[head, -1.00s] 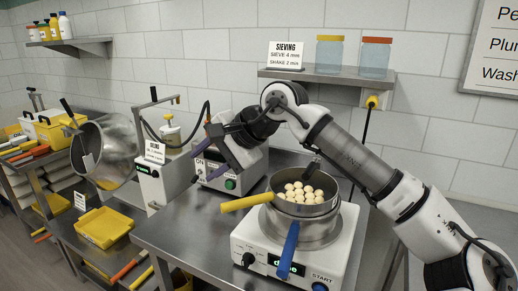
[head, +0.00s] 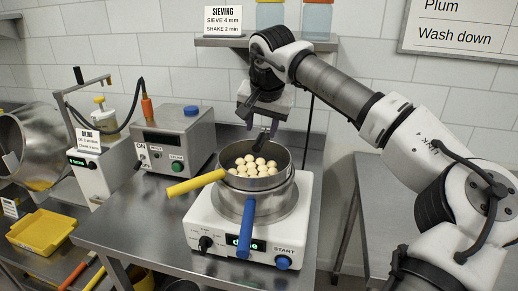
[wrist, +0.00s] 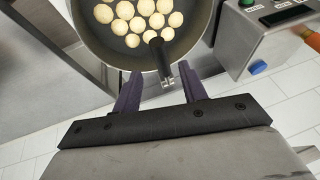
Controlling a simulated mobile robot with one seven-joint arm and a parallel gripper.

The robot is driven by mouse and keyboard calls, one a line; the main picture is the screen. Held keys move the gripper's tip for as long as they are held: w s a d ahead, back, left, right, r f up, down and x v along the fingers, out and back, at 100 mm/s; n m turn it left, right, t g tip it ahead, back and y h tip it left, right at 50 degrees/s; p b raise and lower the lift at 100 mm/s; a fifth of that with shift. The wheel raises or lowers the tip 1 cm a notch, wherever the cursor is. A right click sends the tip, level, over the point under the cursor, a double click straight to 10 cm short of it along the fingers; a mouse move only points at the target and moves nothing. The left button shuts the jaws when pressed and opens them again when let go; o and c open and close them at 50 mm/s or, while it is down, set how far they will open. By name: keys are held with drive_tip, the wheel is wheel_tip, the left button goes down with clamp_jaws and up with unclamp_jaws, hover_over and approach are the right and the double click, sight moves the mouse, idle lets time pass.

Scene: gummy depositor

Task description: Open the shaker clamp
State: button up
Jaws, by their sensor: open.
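The shaker (head: 215,243) is a white box with a dial, a lit display that seems to read "done" and a blue START knob. A steel sieve pan (head: 283,168) holding pale round balls sits on top. A black lever (head: 262,142), apparently the clamp, rises at the pan's rear edge; in the wrist view this lever (wrist: 159,58) reaches over the rim, its metal end near my fingers. My gripper (head: 262,118) is open above and behind the pan. In the wrist view my gripper (wrist: 160,78) has its purple fingers on either side of the lever's line, with no grip on it.
A yellow handle (head: 195,183) juts left from the pan and a blue handle (head: 246,228) juts forward. A grey control box (head: 178,140) stands at left, beyond it the oiling unit (head: 98,165). A wall shelf (head: 225,42) hangs behind my arm.

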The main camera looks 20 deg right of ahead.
sight(259, 141)
drive_tip(key=b+x, duration=0.2)
drive_tip(key=x, duration=0.3)
clamp_jaws()
idle(0.3)
